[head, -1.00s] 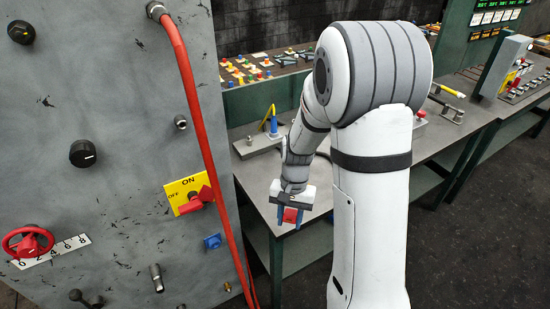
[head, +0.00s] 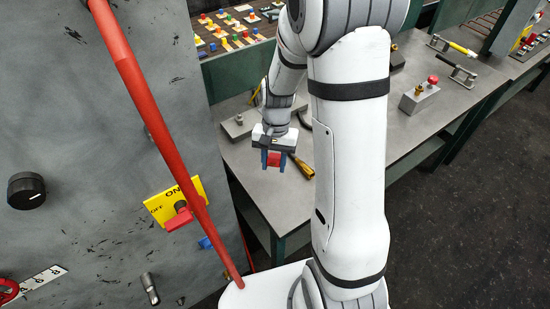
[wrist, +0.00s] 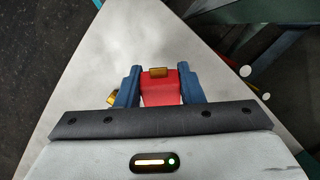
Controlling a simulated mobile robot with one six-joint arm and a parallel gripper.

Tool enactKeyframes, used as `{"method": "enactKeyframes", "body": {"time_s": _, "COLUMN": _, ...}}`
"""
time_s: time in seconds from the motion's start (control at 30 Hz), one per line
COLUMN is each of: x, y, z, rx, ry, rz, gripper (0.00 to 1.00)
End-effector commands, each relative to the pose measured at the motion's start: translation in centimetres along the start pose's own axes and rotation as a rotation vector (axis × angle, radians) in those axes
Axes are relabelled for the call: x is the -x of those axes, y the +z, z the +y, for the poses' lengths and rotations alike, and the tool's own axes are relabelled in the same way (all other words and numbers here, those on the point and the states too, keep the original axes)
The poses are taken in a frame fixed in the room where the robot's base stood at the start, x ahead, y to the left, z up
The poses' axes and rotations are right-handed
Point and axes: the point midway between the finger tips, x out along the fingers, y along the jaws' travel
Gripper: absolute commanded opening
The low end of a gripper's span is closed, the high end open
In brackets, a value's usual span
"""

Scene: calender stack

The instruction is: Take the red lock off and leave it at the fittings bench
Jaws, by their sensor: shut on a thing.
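My gripper (head: 273,159) is shut on the red lock (head: 274,160), with a blue finger on each side of it. In the wrist view the red lock (wrist: 160,88) sits between the blue fingers, with a brass-coloured piece at its far end. The gripper and lock show over the grey top of the fittings bench (head: 240,168), near its left part. I cannot tell exactly how high the lock is above the bench top. The yellow ON/OFF plate (head: 163,208) with its red switch handle (head: 180,218) is on the grey panel at left, partly behind a red hose.
A grey box with a red button (head: 420,97) stands farther right. The red hose (head: 150,110) crosses in front of the panel. A bare stretch of bench top lies right of the tool.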

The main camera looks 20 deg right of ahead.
Motion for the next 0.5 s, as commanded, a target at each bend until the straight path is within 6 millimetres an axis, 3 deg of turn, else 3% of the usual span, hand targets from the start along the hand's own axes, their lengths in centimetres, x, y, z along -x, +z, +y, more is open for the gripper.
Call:
{"method": "enactKeyframes", "body": {"time_s": 0.17, "x": 0.1, "y": 0.2, "z": 0.0, "rx": -0.003, "ry": -0.001, "rz": 0.002, "gripper": 0.05}}
{"method": "enactKeyframes", "body": {"time_s": 0.5, "x": -2.9, "y": -0.5, "z": 0.1, "rx": -0.004, "ry": 0.000, "rz": 0.001, "gripper": 0.05}}
